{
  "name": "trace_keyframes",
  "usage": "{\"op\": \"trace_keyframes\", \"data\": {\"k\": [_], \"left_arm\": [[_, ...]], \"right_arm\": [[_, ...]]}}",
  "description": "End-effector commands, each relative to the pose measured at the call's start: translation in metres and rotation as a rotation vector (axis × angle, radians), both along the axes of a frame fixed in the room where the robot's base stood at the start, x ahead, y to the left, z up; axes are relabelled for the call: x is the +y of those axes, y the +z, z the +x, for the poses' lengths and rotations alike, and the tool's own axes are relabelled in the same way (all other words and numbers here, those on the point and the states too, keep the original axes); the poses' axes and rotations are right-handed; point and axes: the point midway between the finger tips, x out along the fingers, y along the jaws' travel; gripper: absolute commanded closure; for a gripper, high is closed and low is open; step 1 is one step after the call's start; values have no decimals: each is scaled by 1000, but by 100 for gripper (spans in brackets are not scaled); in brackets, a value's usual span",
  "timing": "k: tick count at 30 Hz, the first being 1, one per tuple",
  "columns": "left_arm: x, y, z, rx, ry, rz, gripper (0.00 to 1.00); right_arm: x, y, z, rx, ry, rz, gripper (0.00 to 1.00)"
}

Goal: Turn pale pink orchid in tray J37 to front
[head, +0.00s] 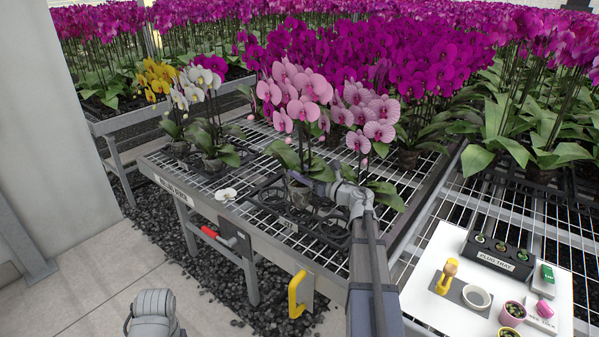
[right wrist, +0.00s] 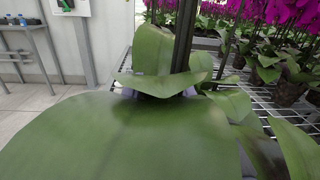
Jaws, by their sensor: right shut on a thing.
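The pale pink orchid (head: 302,100) stands upright in a pot (head: 299,192) in a black tray (head: 268,207) near the front of the wire-topped bench. Its blooms hang toward the left and front. My right gripper (head: 312,184) reaches in from the right and is shut on the pot, below the leaves. In the right wrist view, broad green leaves (right wrist: 130,135) hide most of the gripper, and dark upright stems (right wrist: 184,40) rise behind them.
A veined pink orchid (head: 372,118) stands close on the right. White and yellow orchids stand at the left. A loose white bloom (head: 226,194) lies on the bench. A white table (head: 420,292) with small pots and tools is at lower right. Magenta orchids crowd behind.

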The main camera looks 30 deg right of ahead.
Motion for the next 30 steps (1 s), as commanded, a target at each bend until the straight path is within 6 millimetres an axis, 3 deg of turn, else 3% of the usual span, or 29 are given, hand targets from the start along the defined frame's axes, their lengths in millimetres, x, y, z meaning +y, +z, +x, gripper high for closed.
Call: {"op": "trace_keyframes", "data": {"k": [3, 17, 30], "left_arm": [[0, -11, 0, 0, 0, 0, 22], [0, -19, 0, 0, 0, 0, 22], [0, -51, 0, 0, 0, 0, 22]], "right_arm": [[-4, -11, -2, -1, 57, 3, 100], [-2, -18, -6, -1, 87, 3, 100], [-2, -50, -6, -1, 86, 3, 100]]}}
